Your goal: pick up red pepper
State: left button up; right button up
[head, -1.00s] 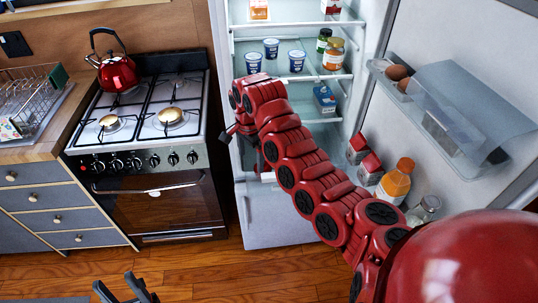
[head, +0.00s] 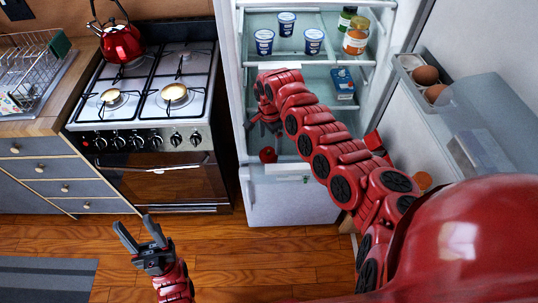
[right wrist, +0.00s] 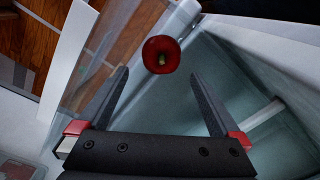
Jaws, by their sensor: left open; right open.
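The red pepper (head: 268,154) is small, dark red and round, with a greenish stem visible in the right wrist view (right wrist: 161,54). It sits low in the open fridge, behind or inside a clear bin. My right gripper (head: 265,128) is open and empty in front of the lower fridge, just above the pepper in the head view. In the right wrist view its fingers (right wrist: 160,75) are spread, with the pepper beyond the tips and between their lines. My left gripper (head: 138,230) is open and empty above the wooden floor in front of the stove.
The fridge door (head: 470,60) stands open on the right, with eggs (head: 425,75) in its rack. Yogurt cups (head: 287,24), jars (head: 357,36) and a blue carton (head: 343,83) stand on shelves. The stove (head: 150,105) with a red kettle (head: 122,42) is left of the fridge.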

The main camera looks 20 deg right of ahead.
aim_at(269, 150)
jog(key=f, duration=0.6)
jog(key=shift+a+f, duration=0.2)
jog(key=shift+a, duration=0.05)
jog(key=shift+w+d+f, duration=0.1)
jog(key=shift+f, duration=0.4)
jog(key=c, duration=1.2)
jog(key=shift+r, duration=0.1)
